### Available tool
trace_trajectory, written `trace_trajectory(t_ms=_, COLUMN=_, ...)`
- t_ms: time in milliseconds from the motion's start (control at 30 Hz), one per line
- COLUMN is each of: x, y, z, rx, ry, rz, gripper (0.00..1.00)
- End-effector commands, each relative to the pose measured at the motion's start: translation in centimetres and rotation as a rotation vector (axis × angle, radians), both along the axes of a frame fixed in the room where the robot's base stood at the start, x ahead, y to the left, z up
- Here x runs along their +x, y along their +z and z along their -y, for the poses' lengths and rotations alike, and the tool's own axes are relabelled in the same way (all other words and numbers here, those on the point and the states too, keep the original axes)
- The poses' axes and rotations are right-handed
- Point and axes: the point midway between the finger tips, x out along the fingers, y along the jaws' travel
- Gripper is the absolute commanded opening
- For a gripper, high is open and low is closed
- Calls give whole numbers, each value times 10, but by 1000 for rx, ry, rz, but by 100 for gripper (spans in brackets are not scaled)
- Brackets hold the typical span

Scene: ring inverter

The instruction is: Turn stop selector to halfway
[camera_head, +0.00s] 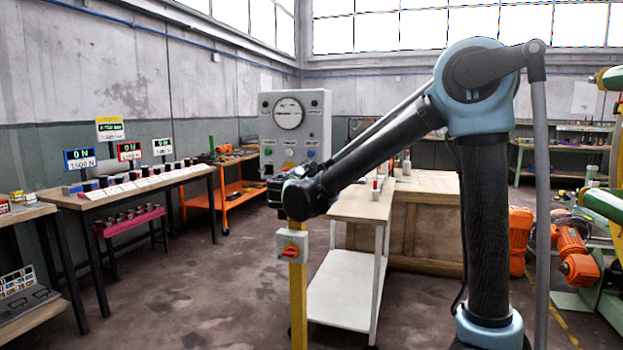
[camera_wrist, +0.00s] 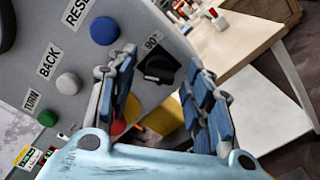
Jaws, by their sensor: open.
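The black rotary knob (camera_wrist: 160,68) beside a "90°" label on the grey panel looks like the stop selector. It shows in the wrist view between my fingertips, and its pointer setting is hard to read. My gripper (camera_wrist: 158,62) is open, one blue-padded finger on each side of the knob in the picture. Contact cannot be told. In the head view my gripper (camera_head: 274,188) is in front of the panel's lower part, and the knob is hidden there. The grey panel (camera_head: 322,112) carries a round gauge above its buttons.
Blue (camera_wrist: 104,31), white (camera_wrist: 68,84) and green (camera_wrist: 47,118) buttons line the panel left of my fingers. A wooden-topped table (camera_head: 362,203) stands close at right.

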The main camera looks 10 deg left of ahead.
Motion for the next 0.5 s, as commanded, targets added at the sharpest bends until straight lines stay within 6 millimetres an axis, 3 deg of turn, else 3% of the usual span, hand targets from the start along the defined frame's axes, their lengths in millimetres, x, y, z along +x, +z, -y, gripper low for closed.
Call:
trace_trajectory(t_ms=300, x=2, y=0, z=0, rx=0, ry=0, rz=0, gripper=44)
trace_trajectory(t_ms=500, x=2, y=0, z=0, rx=0, ry=0, rz=0, gripper=2)
